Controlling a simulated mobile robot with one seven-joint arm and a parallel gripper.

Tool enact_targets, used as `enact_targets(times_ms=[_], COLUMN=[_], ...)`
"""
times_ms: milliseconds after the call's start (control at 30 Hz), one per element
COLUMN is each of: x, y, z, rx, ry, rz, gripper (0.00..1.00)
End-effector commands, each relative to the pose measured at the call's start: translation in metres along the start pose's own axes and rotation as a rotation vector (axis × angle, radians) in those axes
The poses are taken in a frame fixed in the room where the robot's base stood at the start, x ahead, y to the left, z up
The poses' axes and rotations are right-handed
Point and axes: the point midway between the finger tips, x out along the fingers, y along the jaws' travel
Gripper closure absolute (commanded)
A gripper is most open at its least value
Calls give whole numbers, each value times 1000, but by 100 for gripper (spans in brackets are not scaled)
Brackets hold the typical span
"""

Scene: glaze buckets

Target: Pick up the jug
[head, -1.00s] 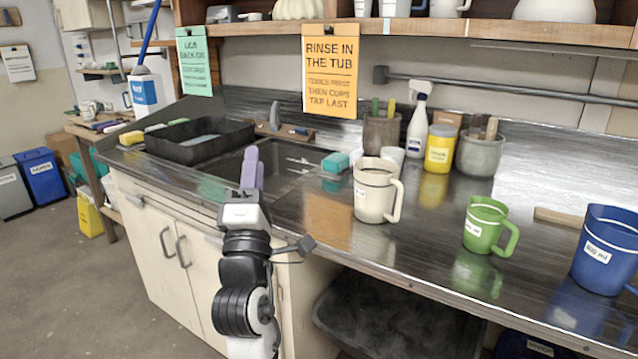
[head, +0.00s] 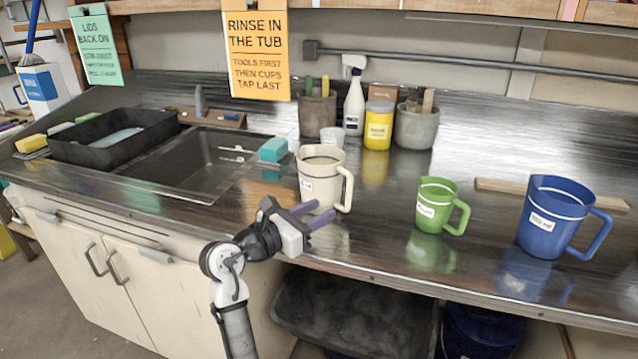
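Three jugs with handles on their right sides stand upright on the steel counter in the head view. The cream jug (head: 318,172) is nearest the sink, the smaller green jug (head: 432,203) is in the middle, and the large blue jug (head: 549,218) is at the right. All three carry white labels. My gripper (head: 325,210) has two purple fingers, spread apart with a gap between them and nothing held. The fingers point right and overlap the base of the cream jug in the picture. I cannot tell whether they touch it.
A sink (head: 190,160) with a black tub (head: 85,150) is at the left, with a teal sponge (head: 273,150) at its edge. A spray bottle (head: 354,105), yellow jar (head: 378,130) and tool pots stand behind. A wooden strip (head: 500,187) lies behind the green and blue jugs.

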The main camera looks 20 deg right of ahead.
Motion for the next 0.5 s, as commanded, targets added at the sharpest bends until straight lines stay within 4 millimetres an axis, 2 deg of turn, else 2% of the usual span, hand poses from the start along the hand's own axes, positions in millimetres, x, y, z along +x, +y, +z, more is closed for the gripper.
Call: enact_targets(times_ms=[33, 133, 367, 500], x=[11, 27, 45, 63], y=[0, 0, 0, -2], z=[1, 1, 0, -2], rx=[0, 1, 2, 1], ry=[0, 1, 0, 1], rz=[-1, 0, 3, 1], gripper=[65, 65, 65, 65])
